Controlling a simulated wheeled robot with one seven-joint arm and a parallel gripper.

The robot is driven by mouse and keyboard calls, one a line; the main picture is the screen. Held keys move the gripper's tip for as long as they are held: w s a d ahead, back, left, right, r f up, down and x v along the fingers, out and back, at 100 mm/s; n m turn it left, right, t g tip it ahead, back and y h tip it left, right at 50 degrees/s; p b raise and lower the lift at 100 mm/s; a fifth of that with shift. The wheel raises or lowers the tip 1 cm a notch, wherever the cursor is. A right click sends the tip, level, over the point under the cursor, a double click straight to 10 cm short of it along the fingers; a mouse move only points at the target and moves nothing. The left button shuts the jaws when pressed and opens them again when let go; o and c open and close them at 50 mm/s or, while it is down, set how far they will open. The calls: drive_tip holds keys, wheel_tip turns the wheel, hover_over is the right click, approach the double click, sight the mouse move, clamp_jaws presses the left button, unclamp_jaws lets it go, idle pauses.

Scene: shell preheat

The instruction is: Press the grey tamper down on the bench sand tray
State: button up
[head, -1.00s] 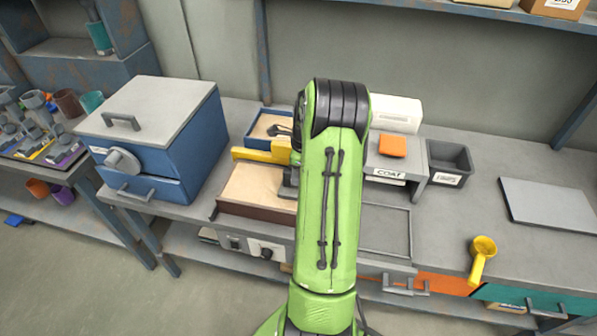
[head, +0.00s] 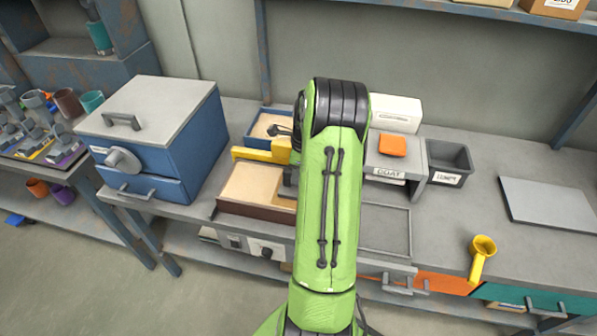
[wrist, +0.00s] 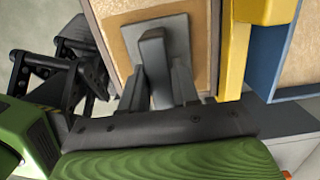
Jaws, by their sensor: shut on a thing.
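The bench sand tray (head: 257,212) is a brown box of pale sand on the bench, left of my arm in the head view. Its rim (wrist: 94,22) also shows in the wrist view. The grey tamper (wrist: 153,50) has a flat square plate and an upright block handle. My gripper (wrist: 160,85) is shut on the handle, one finger on each side. The plate lies over the sand inside the tray, with a darker tan patch around it. I cannot tell whether the plate touches the sand. My arm hides most of the gripper and tamper in the head view.
A yellow bar (head: 262,155) stands along the tray's back edge, with a blue-rimmed sand tray (head: 252,138) behind. A blue box oven (head: 160,140) is at left. The COAT stand (head: 415,180), dark bin (head: 449,163) and yellow ladle (head: 482,252) are at right.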

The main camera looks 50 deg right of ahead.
wheel_tip(320, 180, up, 7)
drive_tip(key=p, duration=0.6)
idle(0.3)
